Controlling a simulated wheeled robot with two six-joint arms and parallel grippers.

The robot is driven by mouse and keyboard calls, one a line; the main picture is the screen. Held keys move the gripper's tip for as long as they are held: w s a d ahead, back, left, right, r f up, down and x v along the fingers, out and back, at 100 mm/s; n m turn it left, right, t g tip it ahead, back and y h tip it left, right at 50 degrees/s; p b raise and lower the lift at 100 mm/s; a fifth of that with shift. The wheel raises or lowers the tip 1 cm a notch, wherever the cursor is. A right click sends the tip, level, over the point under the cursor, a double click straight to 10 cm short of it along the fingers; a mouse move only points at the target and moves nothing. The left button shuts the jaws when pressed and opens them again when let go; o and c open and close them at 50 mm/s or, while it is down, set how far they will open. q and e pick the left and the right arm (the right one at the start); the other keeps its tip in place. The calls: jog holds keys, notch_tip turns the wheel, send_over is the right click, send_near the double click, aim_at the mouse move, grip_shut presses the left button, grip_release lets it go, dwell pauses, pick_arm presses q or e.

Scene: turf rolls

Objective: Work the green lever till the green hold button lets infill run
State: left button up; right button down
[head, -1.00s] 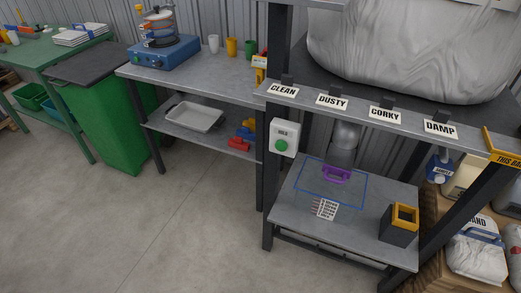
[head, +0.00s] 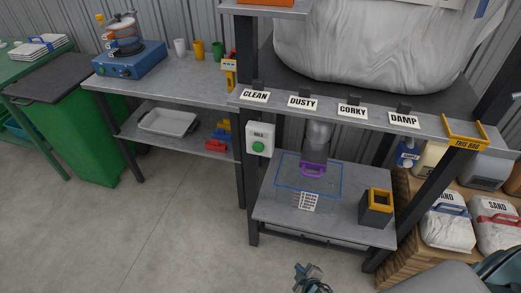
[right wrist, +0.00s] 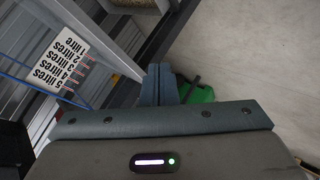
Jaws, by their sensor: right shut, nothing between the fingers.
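A white box marked HOLD with a round green button (head: 258,147) is fixed to the left post of the steel stand. A clear spout (head: 317,138) hangs under the stand's upper shelf, with a purple handle (head: 313,170) at its lower end. I see no green lever in these views; the handle that shows is purple. My right gripper (head: 310,278) is low in front of the stand, apart from it. In the right wrist view its fingers (right wrist: 160,85) are together and empty. My left gripper is not in view.
A lower shelf carries a blue outline (head: 281,191), a litre card (head: 309,202) and a dark yellow-rimmed box (head: 376,207). A large pale bag (head: 360,45) sits above labels CLEAN, DUSTY, CORKY, DAMP. Sand bags (head: 447,225) stand at right.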

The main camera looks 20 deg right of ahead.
jog(key=w+a+r+n+t+y+p, duration=0.1)
jog(key=w+a+r+n+t, duration=0.1)
jog(key=r, duration=1)
jog(key=w+a+r+n+t+y+p, duration=0.1)
jog(key=w+r+n, duration=0.4)
jog(key=r, duration=0.7)
jog(key=w+a+r+n+t+y+p, duration=0.1)
jog(key=w+a+r+n+t+y, duration=0.1)
jog(key=r, duration=1.1)
jog(key=w+a+n+t, duration=0.1)
jog(key=w+n+t, duration=0.1)
jog(key=w, duration=0.1)
jog(key=shift+w+a, duration=0.35)
